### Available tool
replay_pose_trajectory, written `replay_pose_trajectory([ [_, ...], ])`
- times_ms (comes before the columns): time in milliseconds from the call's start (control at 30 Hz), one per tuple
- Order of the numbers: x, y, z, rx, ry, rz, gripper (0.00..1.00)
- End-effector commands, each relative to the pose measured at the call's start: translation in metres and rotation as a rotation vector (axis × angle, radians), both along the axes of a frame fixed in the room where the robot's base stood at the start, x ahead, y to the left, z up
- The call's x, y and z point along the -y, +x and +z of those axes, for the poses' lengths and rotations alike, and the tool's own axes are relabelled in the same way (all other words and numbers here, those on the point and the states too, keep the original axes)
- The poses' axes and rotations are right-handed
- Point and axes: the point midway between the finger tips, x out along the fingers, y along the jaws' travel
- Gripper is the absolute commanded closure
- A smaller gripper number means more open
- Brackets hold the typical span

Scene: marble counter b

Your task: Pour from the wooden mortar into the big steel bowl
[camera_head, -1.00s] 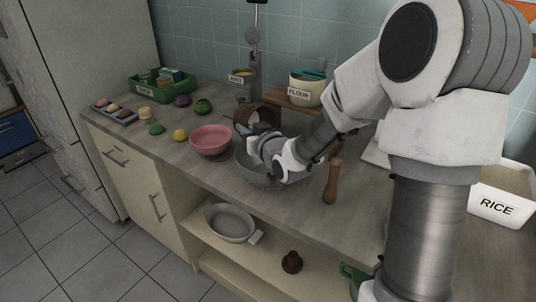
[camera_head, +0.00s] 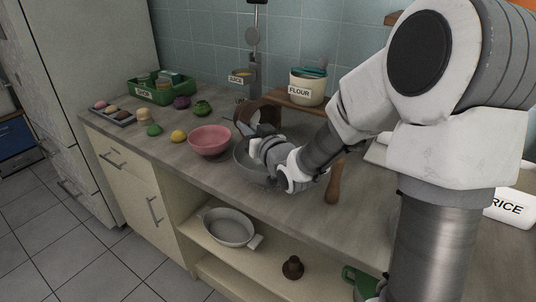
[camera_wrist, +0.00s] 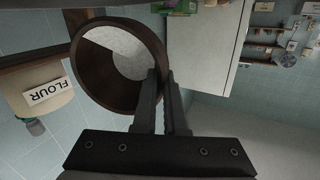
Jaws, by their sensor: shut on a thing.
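The wooden mortar (camera_head: 265,111) is dark brown and held tilted above the big steel bowl (camera_head: 246,165). In the wrist view the mortar (camera_wrist: 85,90) shows its round mouth, with a pale speckled grey patch inside; I cannot tell whether this is its contents. My gripper (camera_head: 257,131) is shut on the mortar's wall, with the fingers (camera_wrist: 160,85) at its rim in the wrist view. The steel bowl stands on the counter, partly hidden behind my wrist. I cannot see what is in it.
A pink bowl (camera_head: 210,142) stands just left of the steel bowl. A wooden pestle (camera_head: 334,184) stands at its right. A flour canister (camera_head: 307,88) is on a wooden riser behind. Several small foods and a green crate (camera_head: 165,93) are at the left.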

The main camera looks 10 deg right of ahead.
Motion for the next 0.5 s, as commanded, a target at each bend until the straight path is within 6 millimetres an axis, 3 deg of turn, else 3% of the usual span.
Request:
replay_pose_trajectory([
  [500, 0.0024, -0.0029, 0.0000, 0.055, 0.028, -0.001, 1.00],
])
